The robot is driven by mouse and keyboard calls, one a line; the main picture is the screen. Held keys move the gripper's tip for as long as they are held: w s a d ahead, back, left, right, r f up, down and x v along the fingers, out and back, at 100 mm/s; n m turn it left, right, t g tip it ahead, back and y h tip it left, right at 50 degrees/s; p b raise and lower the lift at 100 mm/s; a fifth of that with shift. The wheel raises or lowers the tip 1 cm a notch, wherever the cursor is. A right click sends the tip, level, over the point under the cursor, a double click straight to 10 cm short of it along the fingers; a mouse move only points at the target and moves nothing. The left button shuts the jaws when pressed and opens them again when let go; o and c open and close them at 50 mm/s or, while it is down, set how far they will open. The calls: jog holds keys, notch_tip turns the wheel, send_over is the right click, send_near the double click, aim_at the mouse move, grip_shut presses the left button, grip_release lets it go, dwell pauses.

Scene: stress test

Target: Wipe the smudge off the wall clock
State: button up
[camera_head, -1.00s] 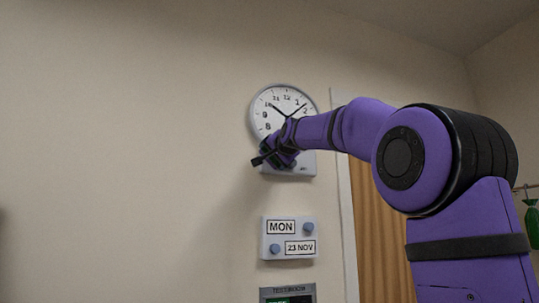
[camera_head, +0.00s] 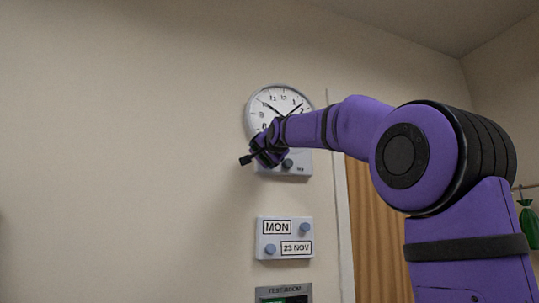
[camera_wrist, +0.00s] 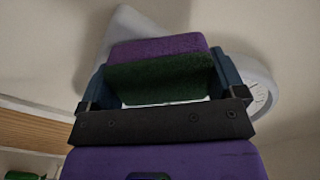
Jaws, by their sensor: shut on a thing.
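The round white wall clock (camera_head: 262,103) with a grey rim hangs above a pale panel (camera_head: 304,166) with a dark knob (camera_head: 288,164). In the wrist view my gripper (camera_wrist: 158,78) is shut on a sponge (camera_wrist: 160,47) with a purple layer and a dark green layer, between two blue fingers. Part of the clock's rim and face (camera_wrist: 258,90) shows behind the right finger. I see no smudge; the lower left of the dial is hidden. Contact with the clock cannot be told.
A calendar plate (camera_head: 269,240) reading MON and 23 NOV is below the clock, with a grey panel (camera_head: 303,291) below that. A wooden door (camera_head: 372,230) is to the right. A green item (camera_head: 528,215) hangs at the far right. The wall at left is clear.

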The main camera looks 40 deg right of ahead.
jog(key=shift+a, duration=0.2)
jog(key=shift+v, duration=2.9)
jog(key=v, duration=0.3)
